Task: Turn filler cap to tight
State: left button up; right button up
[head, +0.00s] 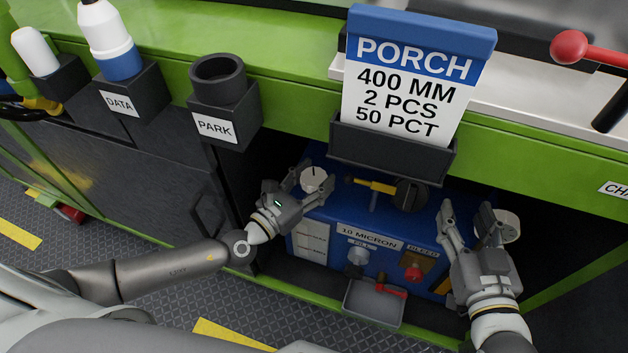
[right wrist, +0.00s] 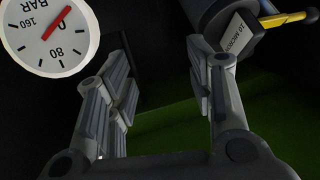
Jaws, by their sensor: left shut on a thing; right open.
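A blue unit (head: 330,211) sits in the dark bay under the green bench. A pale round cap (head: 314,174) with a small dark mark stands at its top left. My left gripper (head: 307,184) is shut on this cap, its fingers partly hiding the sides. A black ribbed knob (head: 411,194) stands further right on the unit; I cannot tell from any label which is the filler cap. My right gripper (head: 467,208) is open and empty at the unit's right end; its open fingers also show in the right wrist view (right wrist: 160,75).
A round gauge (head: 508,223) is beside my right gripper; the right wrist view shows its red needle (right wrist: 60,27). A yellow lever (head: 374,185) is beside the black knob. A grey tray (head: 373,304) and red-handled valve (head: 414,272) are in front. The PORCH sign (head: 408,90) overhangs.

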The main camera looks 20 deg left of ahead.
dwell(0.3)
pick_arm(q)
jog(key=o, duration=1)
jog(key=shift+o, duration=0.2)
jog(key=v, duration=1.2)
